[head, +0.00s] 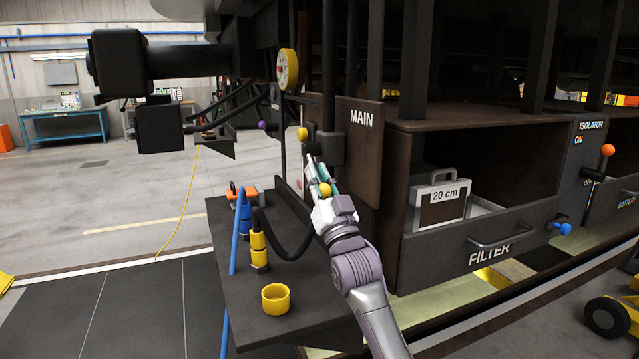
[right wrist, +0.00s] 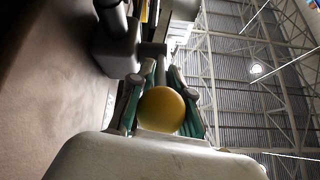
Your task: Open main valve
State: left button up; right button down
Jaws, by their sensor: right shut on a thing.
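The main valve is a dark body (head: 331,148) beside the brown panel marked MAIN (head: 364,140). A yellow ball knob (head: 325,190) shows at my right gripper (head: 318,170). In the right wrist view the yellow ball (right wrist: 162,109) sits between the teal-sided fingers (right wrist: 160,88), close to the palm. The right gripper is shut on this valve handle; the fingers hide most of its lever. The dark valve body (right wrist: 118,45) lies just beyond the fingertips. My left gripper is in neither view.
Another yellow knob (head: 302,133) and a purple knob (head: 262,125) are left of the valve. A gauge (head: 288,69) hangs above. Below are a dark shelf (head: 240,300) with a yellow ring cup (head: 275,299) and a blue pole (head: 235,260). The FILTER drawer (head: 470,245) is at right.

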jog(key=shift+r, duration=0.45)
jog(key=c, duration=1.6)
grip_release()
jog(key=o, duration=0.3)
jog(key=shift+w, duration=0.1)
jog(key=shift+o, duration=0.6)
jog(key=shift+w+a+f, duration=0.25)
jog(key=shift+w+f, duration=0.1)
jog(key=shift+s+d+f, duration=0.2)
jog(key=shift+s+d, duration=0.05)
jog(key=shift+s, duration=0.15)
jog(key=v, duration=1.1)
jog(key=shift+f, duration=0.15)
